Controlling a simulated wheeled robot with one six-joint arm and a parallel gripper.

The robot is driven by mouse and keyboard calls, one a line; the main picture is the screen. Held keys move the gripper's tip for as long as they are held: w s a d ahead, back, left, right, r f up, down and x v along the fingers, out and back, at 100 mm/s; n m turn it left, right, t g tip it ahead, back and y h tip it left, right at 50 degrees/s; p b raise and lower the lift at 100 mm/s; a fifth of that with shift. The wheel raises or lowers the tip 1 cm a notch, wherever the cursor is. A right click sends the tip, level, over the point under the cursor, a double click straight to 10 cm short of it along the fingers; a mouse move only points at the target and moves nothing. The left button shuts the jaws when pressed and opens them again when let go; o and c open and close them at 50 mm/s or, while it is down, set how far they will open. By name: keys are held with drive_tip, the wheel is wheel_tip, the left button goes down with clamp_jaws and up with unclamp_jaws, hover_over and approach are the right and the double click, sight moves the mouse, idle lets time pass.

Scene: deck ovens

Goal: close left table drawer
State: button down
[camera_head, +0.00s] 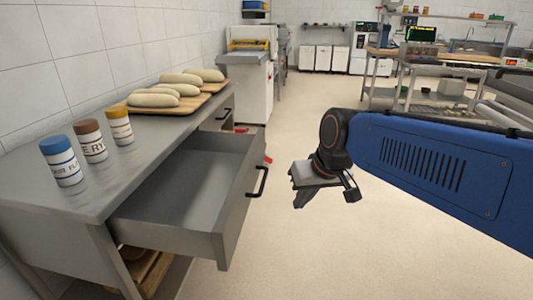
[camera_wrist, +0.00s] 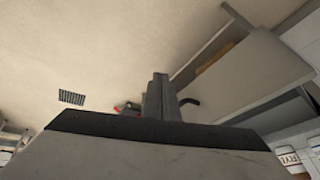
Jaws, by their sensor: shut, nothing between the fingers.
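The grey metal table (camera_head: 75,205) stands along the wall at left in the head view. Its near drawer (camera_head: 185,190) is pulled well out, and its inside looks empty. A black bar handle (camera_head: 259,182) is on the drawer front. My gripper (camera_head: 299,205) is to the right of the handle, apart from it, with its fingers pointing down. In the wrist view my gripper (camera_wrist: 159,77) has its two fingers together with nothing between them. A grey drawer (camera_wrist: 250,75) appears at upper right there, with a dark handle (camera_wrist: 189,101) beside the fingers.
Three jars (camera_head: 92,141) and boards with several pale dough loaves (camera_head: 152,99) stand on the table top. Farther along is a second drawer handle (camera_head: 224,114). A machine (camera_head: 249,75) stands beyond the table. The floor (camera_head: 310,265) right of the drawer is clear.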

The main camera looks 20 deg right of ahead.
drive_tip(key=w+d+r+m+t+y, duration=0.1)
drive_tip(key=w+d+r, duration=0.1)
drive_tip(key=w, duration=0.6)
drive_tip(key=w+d+r+m, duration=0.1)
drive_tip(key=w+d+r, duration=0.1)
drive_tip(key=w, duration=0.5)
drive_tip(key=m+t, duration=0.1)
drive_tip(key=m, duration=0.1)
approach(262, 156)
drive_tip(key=d+f, duration=0.4)
drive_tip(key=shift+y, duration=0.3)
drive_tip(key=shift+w+a, duration=0.75)
drive_tip(key=shift+a, duration=0.25)
drive_tip(key=shift+w+a, duration=0.75)
drive_tip(key=shift+a, duration=0.2)
drive_tip(key=shift+a, duration=0.1)
drive_tip(key=w+a, duration=0.4)
drive_tip(key=a, duration=0.4)
drive_tip(key=w+a, duration=0.5)
drive_tip(key=a, duration=0.3)
drive_tip(key=w+a, duration=0.5)
drive_tip(key=a, duration=0.3)
drive_tip(key=shift+w+a, duration=0.15)
drive_tip(key=shift+a, duration=0.2)
drive_tip(key=shift+w+a+r, duration=0.1)
drive_tip(key=shift+w+a, duration=0.2)
drive_tip(key=shift+a, duration=0.15)
